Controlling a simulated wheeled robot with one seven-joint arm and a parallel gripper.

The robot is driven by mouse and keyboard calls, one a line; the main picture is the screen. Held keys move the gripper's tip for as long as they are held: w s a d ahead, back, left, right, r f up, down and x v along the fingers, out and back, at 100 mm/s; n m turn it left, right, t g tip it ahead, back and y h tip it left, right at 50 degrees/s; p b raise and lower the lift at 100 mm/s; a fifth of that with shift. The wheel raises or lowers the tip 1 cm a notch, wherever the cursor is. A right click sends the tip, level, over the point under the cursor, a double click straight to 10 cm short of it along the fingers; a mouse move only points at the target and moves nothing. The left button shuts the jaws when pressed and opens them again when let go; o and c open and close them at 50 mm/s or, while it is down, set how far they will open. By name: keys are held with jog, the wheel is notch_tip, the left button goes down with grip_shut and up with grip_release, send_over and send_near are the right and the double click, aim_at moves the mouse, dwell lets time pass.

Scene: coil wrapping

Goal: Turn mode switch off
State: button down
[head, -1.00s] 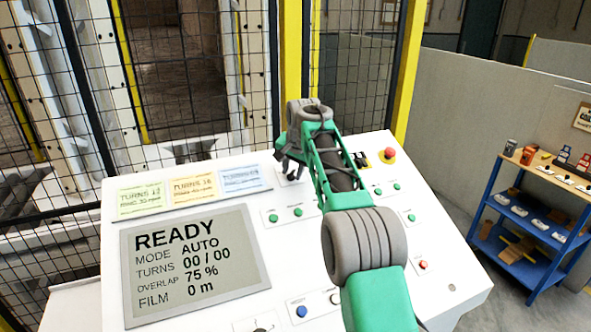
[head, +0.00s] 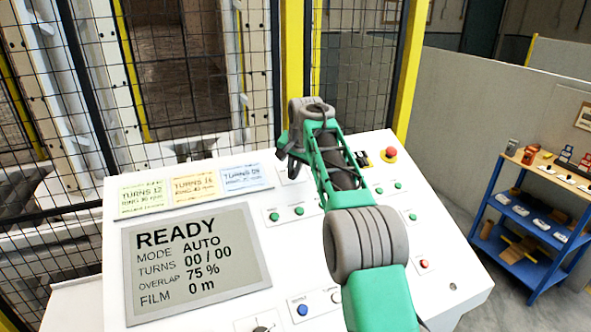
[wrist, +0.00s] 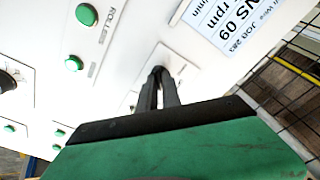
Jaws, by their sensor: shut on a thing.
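My gripper (wrist: 160,78) reaches the white control panel (head: 440,235). In the wrist view its two dark fingers are close together, shut on the small mode switch in front of a pale label plate (wrist: 185,68). The fingers cover the switch, so its angle cannot be told. In the head view my gripper (head: 288,166) is at the panel's upper part, right of the blue card, and my arm hides much of that area. The panel's screen (head: 195,263) reads READY, MODE AUTO, TURNS 00 / 00, OVERLAP 75 %, FILM 0 m.
Green buttons (head: 299,211) sit close below the gripper. A red emergency button (head: 390,153) is right of my arm. Yellow, orange and blue cards (head: 195,187) lie above the screen. A mesh fence (head: 360,70) stands behind the panel. A blue shelf (head: 527,225) is at right.

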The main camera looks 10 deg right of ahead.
jog(key=n, duration=0.8)
jog(key=shift+n+y, duration=0.3)
jog(key=shift+y, duration=0.1)
dwell(0.4)
jog(key=c, duration=1.5)
grip_release()
jog(key=shift+a, duration=0.1)
